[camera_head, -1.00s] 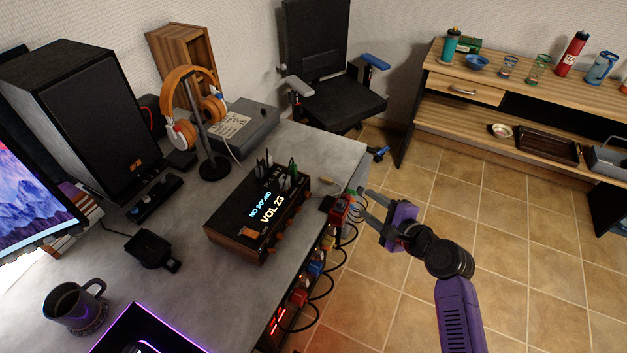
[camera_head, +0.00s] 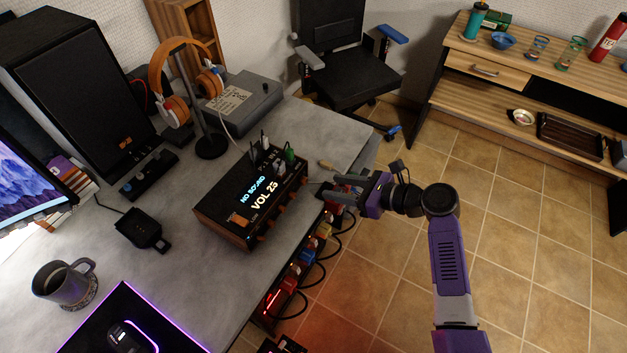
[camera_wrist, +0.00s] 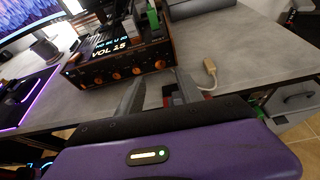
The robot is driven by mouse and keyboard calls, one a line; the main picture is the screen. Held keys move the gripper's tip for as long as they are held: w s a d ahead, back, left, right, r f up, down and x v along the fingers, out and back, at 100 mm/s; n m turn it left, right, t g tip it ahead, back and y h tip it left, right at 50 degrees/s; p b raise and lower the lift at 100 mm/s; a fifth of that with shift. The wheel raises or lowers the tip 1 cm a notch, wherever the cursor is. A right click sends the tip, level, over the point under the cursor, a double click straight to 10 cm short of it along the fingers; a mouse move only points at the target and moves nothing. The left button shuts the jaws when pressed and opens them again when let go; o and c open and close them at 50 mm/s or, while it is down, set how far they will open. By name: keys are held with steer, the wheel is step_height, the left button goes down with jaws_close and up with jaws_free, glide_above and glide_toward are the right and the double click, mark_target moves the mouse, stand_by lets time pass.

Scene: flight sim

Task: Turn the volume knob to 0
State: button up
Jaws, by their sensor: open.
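The wood-sided audio box (camera_head: 225,222) stands on the grey desk. I cannot tell which is the volume knob. My gripper (camera_head: 330,190) is open and empty, at the desk edge right of the box. In the wrist view its fingers (camera_wrist: 162,88) point toward the box's right end, apart from the knobs.
Plugs and a green stick (camera_head: 289,157) stand up from the box top. A cable end (camera_wrist: 210,66) lies on the desk beside it. Cables hang below the desk edge. Headphones on a stand (camera_head: 211,146) and a grey device (camera_head: 245,101) are behind. Tiled floor to the right is clear.

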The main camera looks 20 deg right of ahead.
mark_target(306, 182)
steer(key=shift+w+a+f, duration=0.15)
steer(key=shift+w+a, duration=0.05)
steer(key=shift+x, duration=3.6)
jaws_close()
